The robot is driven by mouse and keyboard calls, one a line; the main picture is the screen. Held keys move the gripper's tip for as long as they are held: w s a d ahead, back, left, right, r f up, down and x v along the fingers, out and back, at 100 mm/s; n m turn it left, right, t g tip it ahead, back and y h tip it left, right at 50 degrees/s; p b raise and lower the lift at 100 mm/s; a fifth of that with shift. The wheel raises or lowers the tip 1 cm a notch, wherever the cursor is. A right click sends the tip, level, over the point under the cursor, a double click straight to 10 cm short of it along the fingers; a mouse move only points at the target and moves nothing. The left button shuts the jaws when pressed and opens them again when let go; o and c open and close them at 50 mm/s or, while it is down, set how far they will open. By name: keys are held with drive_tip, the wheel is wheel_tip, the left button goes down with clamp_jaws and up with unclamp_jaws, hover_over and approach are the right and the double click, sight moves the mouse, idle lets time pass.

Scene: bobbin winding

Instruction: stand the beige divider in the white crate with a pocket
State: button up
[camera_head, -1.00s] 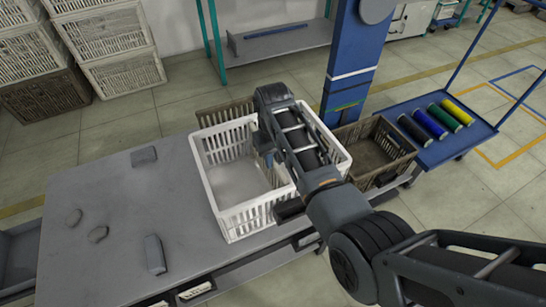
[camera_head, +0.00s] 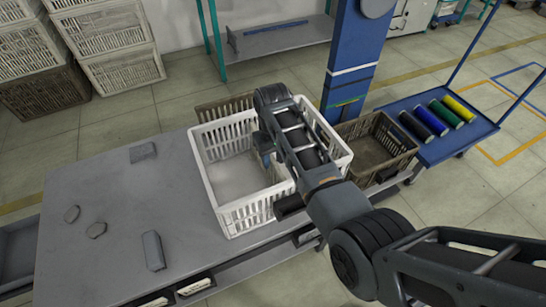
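The white crate (camera_head: 262,217) stands on the grey table in the middle of the view. Its left part shows a bare pale floor; my arm covers much of its right part. My gripper (camera_head: 266,158) points down into the crate, near its middle. Its fingertips are mostly hidden behind my arm, so I cannot tell whether it is open or holds anything. I cannot make out the beige divider; it may be hidden by my arm or blend with the crate.
A brown crate (camera_head: 408,150) stands right of the white one, another brown crate (camera_head: 222,112) behind it. Grey pieces lie on the table (camera_head: 110,205), which has free room at left. Coloured spools (camera_head: 437,117) lie on a blue cart (camera_head: 470,135).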

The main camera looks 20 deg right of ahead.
drive_tip(key=shift+o, duration=0.8)
drive_tip(key=shift+r, duration=3.9)
